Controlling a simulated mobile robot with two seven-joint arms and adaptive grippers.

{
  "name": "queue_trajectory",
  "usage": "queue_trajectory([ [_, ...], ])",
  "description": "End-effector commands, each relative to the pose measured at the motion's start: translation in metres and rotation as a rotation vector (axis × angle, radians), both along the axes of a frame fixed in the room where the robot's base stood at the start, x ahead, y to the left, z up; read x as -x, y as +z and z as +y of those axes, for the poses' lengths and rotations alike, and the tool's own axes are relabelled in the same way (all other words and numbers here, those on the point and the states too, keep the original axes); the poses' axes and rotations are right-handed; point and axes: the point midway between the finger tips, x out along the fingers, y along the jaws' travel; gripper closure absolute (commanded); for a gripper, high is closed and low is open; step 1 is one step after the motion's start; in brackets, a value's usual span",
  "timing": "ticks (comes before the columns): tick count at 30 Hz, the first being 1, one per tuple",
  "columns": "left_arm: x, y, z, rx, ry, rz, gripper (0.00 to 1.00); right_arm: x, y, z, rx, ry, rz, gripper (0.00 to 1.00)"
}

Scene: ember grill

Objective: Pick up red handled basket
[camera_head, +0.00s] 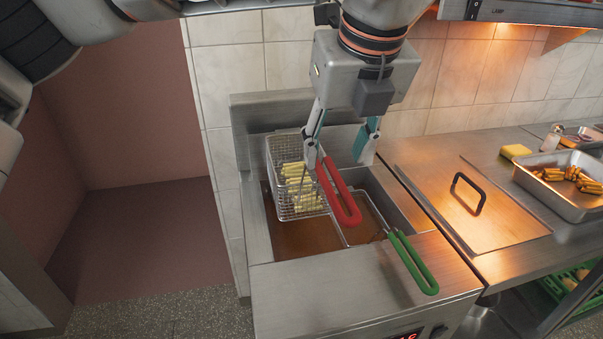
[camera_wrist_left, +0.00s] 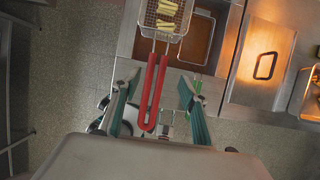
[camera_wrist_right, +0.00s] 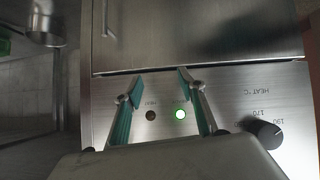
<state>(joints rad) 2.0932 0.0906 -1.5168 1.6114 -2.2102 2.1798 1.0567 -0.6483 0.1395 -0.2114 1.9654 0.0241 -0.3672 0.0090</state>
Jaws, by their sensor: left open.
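The red handled basket (camera_head: 283,160) is a wire mesh basket with pale fries inside, at the left oil well of the fryer. Its red handle (camera_head: 341,195) points toward the front right. The basket (camera_wrist_left: 165,24) also shows at the top of the left wrist view. My left gripper (camera_head: 338,155) is open above the basket's handle end. In the left wrist view, the red handle (camera_wrist_left: 151,95) lies between the spread fingers, closer to the left one; I see no grip on it. My right gripper (camera_wrist_right: 160,84) is open and empty before the fryer's front panel.
A green handle (camera_head: 412,262) lies right of the red one. A lid with a black handle (camera_head: 468,194), a yellow sponge (camera_head: 515,151) and a metal tray (camera_head: 561,202) of fries are on the right counter. The fryer panel has a black heat knob (camera_wrist_right: 265,132).

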Motion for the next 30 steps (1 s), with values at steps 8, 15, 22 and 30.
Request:
queue_trajectory([
  [8, -0.015, -0.028, 0.011, 0.001, -0.001, 0.003, 0.57, 0.007, -0.004, 0.0, 0.003, 0.002, 0.018, 0.6],
  [15, -0.025, -0.051, 0.016, 0.001, -0.002, 0.002, 0.57, -0.001, 0.005, 0.001, 0.001, 0.002, -0.001, 0.6],
  [22, -0.026, -0.053, 0.016, 0.0, -0.002, 0.001, 0.57, -0.002, 0.008, 0.001, -0.001, 0.001, -0.007, 0.6],
  [30, -0.026, -0.053, 0.016, 0.0, -0.002, 0.001, 1.0, -0.002, 0.007, 0.001, 0.0, 0.001, -0.004, 0.6],
])
